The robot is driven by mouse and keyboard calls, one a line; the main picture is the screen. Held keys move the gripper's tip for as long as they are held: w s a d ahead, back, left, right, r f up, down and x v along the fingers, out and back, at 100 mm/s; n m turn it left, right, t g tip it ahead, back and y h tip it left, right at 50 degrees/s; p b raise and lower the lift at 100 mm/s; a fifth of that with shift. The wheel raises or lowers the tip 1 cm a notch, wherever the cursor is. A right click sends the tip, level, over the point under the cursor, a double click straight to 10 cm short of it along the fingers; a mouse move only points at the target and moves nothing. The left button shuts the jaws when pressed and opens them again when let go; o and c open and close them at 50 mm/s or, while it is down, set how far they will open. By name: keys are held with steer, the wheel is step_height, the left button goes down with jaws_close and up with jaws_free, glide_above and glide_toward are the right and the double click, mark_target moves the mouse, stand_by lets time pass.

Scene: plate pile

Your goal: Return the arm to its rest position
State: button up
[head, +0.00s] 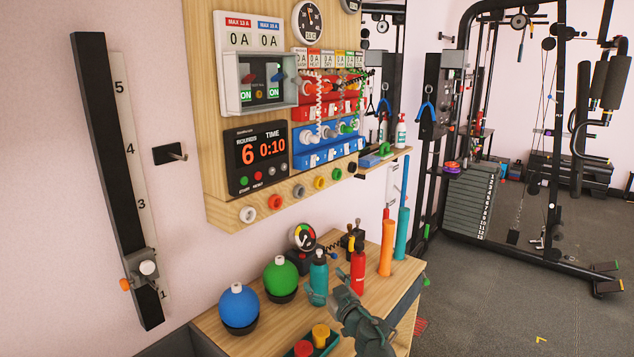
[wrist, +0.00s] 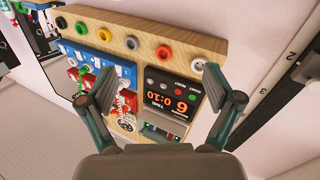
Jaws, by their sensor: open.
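My gripper (head: 345,300) is at the lower middle of the head view, low over the wooden table (head: 217,333), close to a teal bottle (head: 319,272) and a red bottle (head: 358,270). I cannot tell from this view whether it touches either. In the wrist view my gripper (wrist: 165,92) has its two fingers spread wide, with nothing held between them. Behind the fingers, that view shows the wooden wall panel upside down, with the timer (wrist: 172,97) reading 0:10. My arm runs out of the bottom of the head view.
A blue ball (head: 238,304) and green ball (head: 281,276) stand on the table's left. Orange (head: 386,247) and teal cylinders (head: 403,232) stand right. The wall panel (head: 213,190) rises behind. Open floor (head: 480,300) lies right.

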steer(key=d+f+m+g+h, duration=0.1)
steer(key=d+f+m+h, duration=0.5)
steer(key=d+f+h, duration=0.65)
steer(key=s+d+f+g+b, duration=0.1)
steer(key=s+d+f+g, duration=0.2)
steer(key=s+f, duration=0.3)
steer(key=s+d+f+m+g+b, duration=0.1)
steer(key=s+d+f+g, duration=0.2)
steer(key=f, duration=0.6)
steer(key=s+d+f+g+b, duration=0.1)
steer(key=s+d+f+g, duration=0.1)
steer(key=s+f+g, duration=0.4)
steer(key=s+a+f+g+y+b, duration=0.15)
steer(key=s+f+g, duration=0.25)
steer(key=s+f, duration=0.75)
steer(key=s+a+f+g+y+b, duration=0.1)
steer(key=s+a+f+g+b, duration=0.3)
steer(key=s, duration=1.3)
steer(key=s+f+g+y+b, duration=0.2)
steer(key=s+f+g, duration=0.3)
steer(key=s+f, duration=0.75)
steer(key=w+r+t+p, duration=0.1)
steer(key=w+r+p, duration=0.1)
steer(key=r+p, duration=0.7)
steer(key=w+r+t+p, duration=0.1)
steer(key=r+t+p, duration=0.1)
steer(key=r+p, duration=0.6)
steer(key=p, duration=0.4)
steer(key=shift+w+r, duration=0.35)
steer(key=shift+w, duration=0.05)
